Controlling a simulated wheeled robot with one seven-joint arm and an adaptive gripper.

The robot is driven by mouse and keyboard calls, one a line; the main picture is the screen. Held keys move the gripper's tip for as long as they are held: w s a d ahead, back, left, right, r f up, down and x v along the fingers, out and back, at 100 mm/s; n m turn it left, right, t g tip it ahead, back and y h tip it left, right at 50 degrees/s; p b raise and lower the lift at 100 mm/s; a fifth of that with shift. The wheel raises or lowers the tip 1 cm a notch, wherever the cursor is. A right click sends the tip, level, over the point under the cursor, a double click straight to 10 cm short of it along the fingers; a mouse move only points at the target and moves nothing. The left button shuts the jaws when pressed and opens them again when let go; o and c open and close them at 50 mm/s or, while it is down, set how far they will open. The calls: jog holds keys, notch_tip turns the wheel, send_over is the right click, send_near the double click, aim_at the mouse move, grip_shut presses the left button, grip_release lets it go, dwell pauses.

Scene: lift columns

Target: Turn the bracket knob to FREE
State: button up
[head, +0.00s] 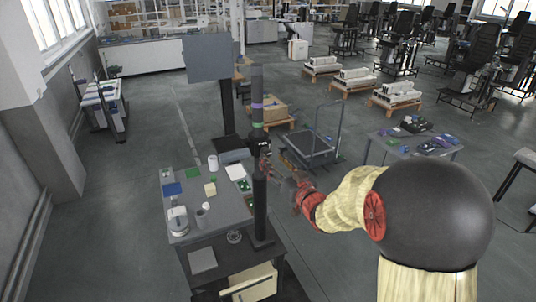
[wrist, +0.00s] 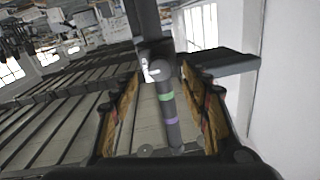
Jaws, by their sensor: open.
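A dark upright lift column (head: 258,195) stands at the bench edge, with purple and green bands on its upper part. A black bracket (head: 263,148) is on it just below the green band. In the wrist view the picture is turned over, and the bracket (wrist: 151,52) shows above the green band (wrist: 166,97). A small pale part on it (wrist: 151,71) may be the knob; its setting and any lettering are too small to read. My gripper (wrist: 165,80) is open, its two fingers either side of the column in the picture, apparently empty and apart from the bracket.
The grey bench (head: 222,212) carries a white mug, trays and small parts left of the column. A dark panel (head: 208,57) stands on a post behind. A flat trolley (head: 312,150) is behind to the right, and a parts table (head: 395,150) farther right. Open floor lies left.

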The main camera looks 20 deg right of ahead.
aim_at(267, 154)
jog(key=shift+w+a+p, duration=0.15)
jog(key=shift+w+p, duration=0.25)
jog(key=shift+w, duration=1.95)
jog(key=c, duration=0.3)
jog(key=c, duration=0.8)
jog(key=shift+c, duration=0.3)
